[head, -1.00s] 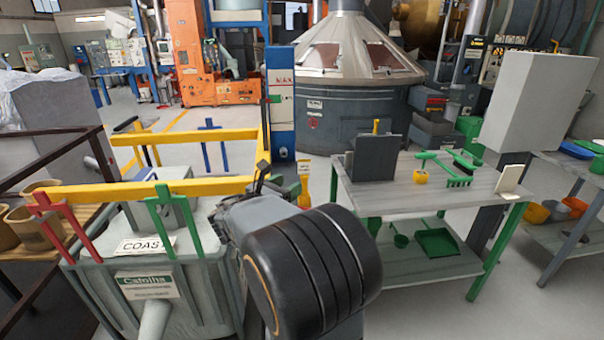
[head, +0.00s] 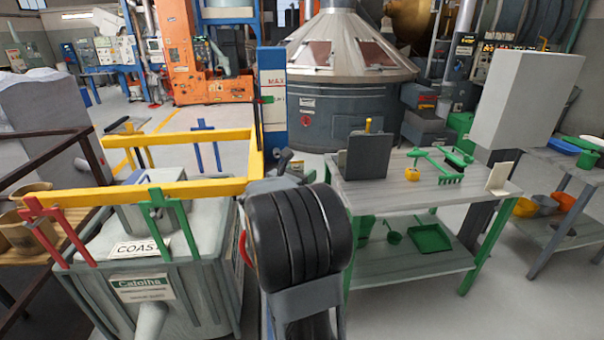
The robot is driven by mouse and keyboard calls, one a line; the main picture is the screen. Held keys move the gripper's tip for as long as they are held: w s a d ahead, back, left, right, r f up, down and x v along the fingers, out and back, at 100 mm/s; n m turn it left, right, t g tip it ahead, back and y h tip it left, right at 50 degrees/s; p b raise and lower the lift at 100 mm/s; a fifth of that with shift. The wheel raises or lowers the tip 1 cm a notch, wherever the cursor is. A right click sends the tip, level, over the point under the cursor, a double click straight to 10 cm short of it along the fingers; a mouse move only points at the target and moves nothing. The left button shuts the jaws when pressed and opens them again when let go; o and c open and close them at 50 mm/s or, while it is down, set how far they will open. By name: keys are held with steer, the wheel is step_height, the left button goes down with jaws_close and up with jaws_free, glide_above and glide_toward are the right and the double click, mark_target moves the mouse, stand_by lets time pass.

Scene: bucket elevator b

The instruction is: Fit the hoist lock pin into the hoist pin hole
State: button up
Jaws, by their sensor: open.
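I cannot tell for sure which thing is the hoist lock pin. A yellow upright handle (head: 368,125) shows above a dark grey block (head: 367,157) on the green-legged table; its lower part is hidden. A small yellow round piece (head: 412,174) lies to the right of that block. I cannot make out the hoist pin hole. A blue and white post (head: 272,85) marked MAX stands behind my arm, with a small green and red marker on it. My gripper (head: 286,163) is open, left of the table. My thick black arm joint hides most of it.
The table (head: 400,195) carries green tools (head: 445,166) and a white card (head: 499,180). A yellow rail (head: 150,192) with coloured hooks surrounds a grey machine (head: 165,262) on the left. A grey cabinet (head: 522,98) stands at the right. Floor shows between the table and the right shelf.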

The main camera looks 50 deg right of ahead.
jaws_close()
stand_by(0.4)
steer(key=shift+r+p, duration=0.45)
steer(key=shift+r, duration=0.3)
stand_by(0.4)
steer(key=shift+r+p, duration=1.9)
steer(key=shift+r, duration=0.75)
steer(key=shift+r+p, duration=1.4)
steer(key=shift+r, duration=0.6)
